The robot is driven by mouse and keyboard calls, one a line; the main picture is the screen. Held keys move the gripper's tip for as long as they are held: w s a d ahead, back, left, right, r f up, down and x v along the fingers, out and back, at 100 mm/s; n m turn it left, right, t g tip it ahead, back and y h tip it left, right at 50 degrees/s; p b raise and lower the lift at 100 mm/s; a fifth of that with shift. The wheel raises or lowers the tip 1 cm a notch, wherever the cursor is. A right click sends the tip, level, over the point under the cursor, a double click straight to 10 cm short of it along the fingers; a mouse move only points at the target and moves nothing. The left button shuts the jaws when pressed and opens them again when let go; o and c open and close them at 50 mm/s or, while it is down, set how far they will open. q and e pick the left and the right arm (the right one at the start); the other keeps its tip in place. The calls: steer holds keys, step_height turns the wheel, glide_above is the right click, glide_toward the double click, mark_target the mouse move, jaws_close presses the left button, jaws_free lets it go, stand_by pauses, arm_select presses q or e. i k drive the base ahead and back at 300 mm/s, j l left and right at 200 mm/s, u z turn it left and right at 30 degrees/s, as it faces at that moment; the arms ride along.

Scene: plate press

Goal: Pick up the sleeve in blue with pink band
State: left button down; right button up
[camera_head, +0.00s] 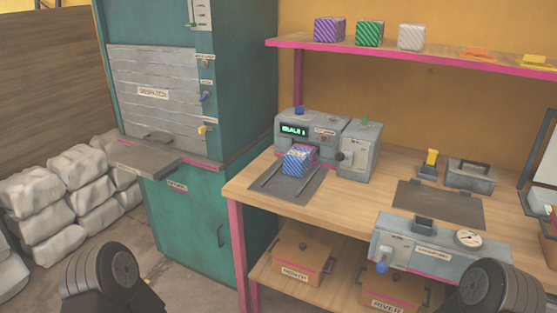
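A blue box-shaped sleeve with pale diagonal stripes and pink at its top (297,160) stands on the dark tray (277,188) in front of a grey machine (355,145) with a lit green display. The sleeve appears upright and close to the machine's front. No gripper touches it. Dark rounded parts of my two arms show at the bottom left and bottom right corners, well apart from the sleeve. The fingers of both grippers are out of the picture.
The wooden bench (360,205) has a dark mat (438,204) and a grey gauge machine (440,248) at its front. A pink-edged shelf (420,58) above holds purple, green and white striped boxes. A teal cabinet (195,225) stands left. Brown boxes sit below the bench.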

mark_target(297, 161)
steer(key=z, duration=0.75)
steer(key=j+z, duration=1.45)
steer(key=k+j, duration=0.15)
steer(key=j, duration=0.2)
steer(key=k+j+z, duration=0.15)
steer(key=j, duration=0.2)
steer(key=k+j, duration=0.15)
steer(key=j, duration=0.2)
steer(key=k+j+z, duration=0.1)
steer(key=j, duration=0.2)
steer(key=k, duration=0.05)
